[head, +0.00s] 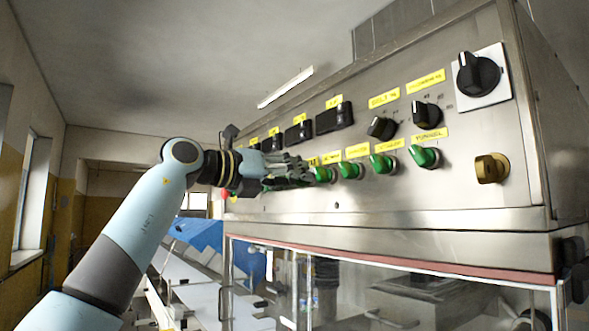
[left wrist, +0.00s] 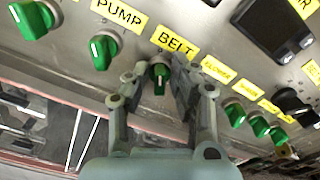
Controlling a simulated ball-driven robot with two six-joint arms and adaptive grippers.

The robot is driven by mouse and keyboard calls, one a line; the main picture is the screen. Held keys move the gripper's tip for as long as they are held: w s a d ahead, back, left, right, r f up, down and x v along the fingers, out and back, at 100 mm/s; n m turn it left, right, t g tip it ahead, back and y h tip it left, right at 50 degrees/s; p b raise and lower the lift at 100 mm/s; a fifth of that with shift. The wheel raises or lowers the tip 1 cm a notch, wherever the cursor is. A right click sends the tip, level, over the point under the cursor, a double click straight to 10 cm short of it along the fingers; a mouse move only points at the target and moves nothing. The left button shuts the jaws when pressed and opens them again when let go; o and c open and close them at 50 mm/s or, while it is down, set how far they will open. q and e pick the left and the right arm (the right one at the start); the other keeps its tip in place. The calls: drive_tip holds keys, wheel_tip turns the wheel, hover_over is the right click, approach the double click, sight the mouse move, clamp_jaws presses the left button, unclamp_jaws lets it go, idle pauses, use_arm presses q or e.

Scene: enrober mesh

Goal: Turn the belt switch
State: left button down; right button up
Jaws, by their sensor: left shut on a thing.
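The belt switch (left wrist: 159,80) is a green knob under the yellow BELT label (left wrist: 176,42) in the left wrist view. My left gripper (left wrist: 158,72) has one finger on each side of it and is shut on it. The knob's pointer mark runs nearly up and down in that view. In the head view my left gripper (head: 290,172) is at the row of green knobs on the steel panel (head: 370,215), and its fingers hide the belt switch. My right gripper is not in view.
A green knob (left wrist: 102,50) under the PUMP label sits left of the belt switch in the left wrist view. More green knobs (head: 384,163) continue right of my gripper in the head view. Black knobs (head: 427,114) and dark displays (head: 333,118) are above.

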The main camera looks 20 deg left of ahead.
use_arm(q)
drive_tip(key=shift+n, duration=0.3)
drive_tip(key=c, duration=1.4)
unclamp_jaws()
drive_tip(key=shift+o, duration=0.2)
drive_tip(key=shift+a, duration=0.1)
drive_tip(key=v, duration=1.2)
